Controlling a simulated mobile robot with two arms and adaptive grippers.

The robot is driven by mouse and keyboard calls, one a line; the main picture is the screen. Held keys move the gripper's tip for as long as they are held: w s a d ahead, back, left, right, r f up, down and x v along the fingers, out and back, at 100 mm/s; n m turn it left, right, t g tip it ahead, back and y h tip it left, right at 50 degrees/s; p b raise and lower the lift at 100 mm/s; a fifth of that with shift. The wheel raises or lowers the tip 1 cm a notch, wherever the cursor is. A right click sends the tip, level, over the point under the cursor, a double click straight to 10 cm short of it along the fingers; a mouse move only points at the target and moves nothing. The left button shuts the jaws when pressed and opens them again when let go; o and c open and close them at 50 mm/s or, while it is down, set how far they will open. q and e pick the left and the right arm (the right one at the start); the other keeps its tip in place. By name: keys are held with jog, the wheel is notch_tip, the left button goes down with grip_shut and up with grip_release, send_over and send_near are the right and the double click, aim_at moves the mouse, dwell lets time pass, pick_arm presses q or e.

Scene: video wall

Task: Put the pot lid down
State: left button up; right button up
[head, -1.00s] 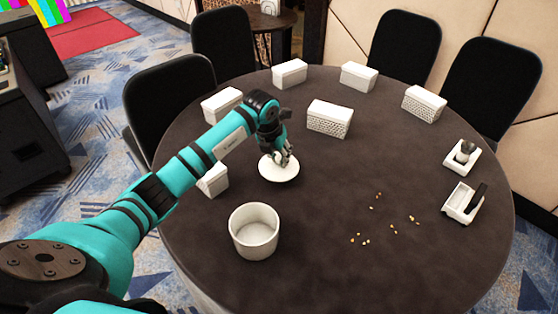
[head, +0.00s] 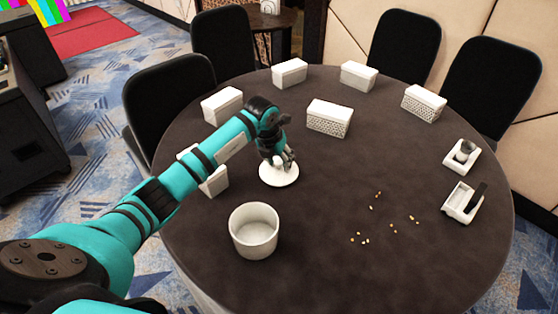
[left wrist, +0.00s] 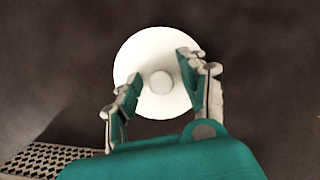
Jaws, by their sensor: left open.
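The white round pot lid (head: 279,178) lies on the dark round table, behind the pot in the head view. In the left wrist view the lid (left wrist: 150,50) shows its round knob (left wrist: 161,82) in the middle. My left gripper (head: 285,163) is just above the lid. In the left wrist view the gripper (left wrist: 158,88) is open, with a finger on each side of the knob and gaps between. The white pot (head: 254,230) stands uncovered and looks empty. My right gripper is not in view.
Several white boxes (head: 329,118) stand around the back and left of the table (head: 330,200). Small yellowish bits (head: 390,226) lie right of the pot. Two white holders, one with a dark handle (head: 463,202), stand at the right edge. Black chairs (head: 405,48) surround the back.

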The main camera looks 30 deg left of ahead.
aim_at(271, 174)
pick_arm(q)
jog(key=v, duration=1.2)
jog(key=shift+w+r, duration=0.1)
